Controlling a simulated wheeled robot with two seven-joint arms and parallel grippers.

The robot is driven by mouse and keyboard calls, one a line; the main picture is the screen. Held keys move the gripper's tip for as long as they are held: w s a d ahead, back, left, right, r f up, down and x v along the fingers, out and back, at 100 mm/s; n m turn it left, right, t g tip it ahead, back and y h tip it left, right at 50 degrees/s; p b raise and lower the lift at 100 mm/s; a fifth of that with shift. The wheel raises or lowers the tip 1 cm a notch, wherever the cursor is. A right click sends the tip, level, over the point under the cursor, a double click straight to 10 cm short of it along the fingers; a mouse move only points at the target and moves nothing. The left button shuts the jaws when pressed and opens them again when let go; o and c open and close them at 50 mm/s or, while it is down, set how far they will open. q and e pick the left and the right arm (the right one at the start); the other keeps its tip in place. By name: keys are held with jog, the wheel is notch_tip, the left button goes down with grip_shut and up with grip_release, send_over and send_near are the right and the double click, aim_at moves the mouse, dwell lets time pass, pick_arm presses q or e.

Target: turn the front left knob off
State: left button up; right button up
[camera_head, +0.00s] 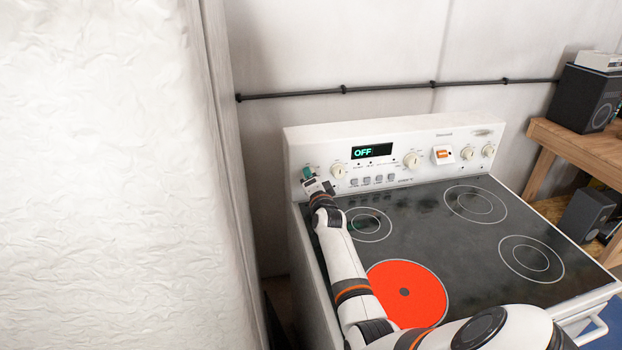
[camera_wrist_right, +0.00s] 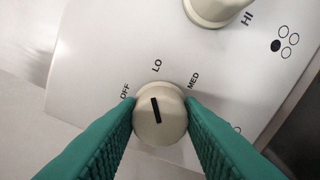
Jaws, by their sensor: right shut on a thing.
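The white stove (camera_head: 455,255) has a back panel (camera_head: 398,144) with a row of knobs. The front left burner (camera_head: 405,292) glows red. My right gripper (camera_head: 309,174) is at the leftmost knob of the panel. In the right wrist view its two green fingers are shut on that cream knob (camera_wrist_right: 160,117), one on each side. The knob's black line points up, roughly toward LO, with OFF to its left and MED to its right. In the head view the fingers mostly hide this knob. My left gripper is not in view.
A second knob (camera_head: 338,170) sits just right of the held one. It also shows in the right wrist view (camera_wrist_right: 214,10). The display (camera_head: 371,152) reads OFF. A white wrinkled wall (camera_head: 95,170) stands close on the left. A wooden shelf (camera_head: 575,145) with speakers is at right.

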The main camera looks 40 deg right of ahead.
jog(key=n, duration=0.5)
jog(key=shift+n, duration=0.3)
jog(key=n, duration=0.4)
jog(key=shift+n, duration=0.3)
jog(key=o, duration=1)
jog(key=shift+c, duration=0.2)
jog(key=v, duration=1.2)
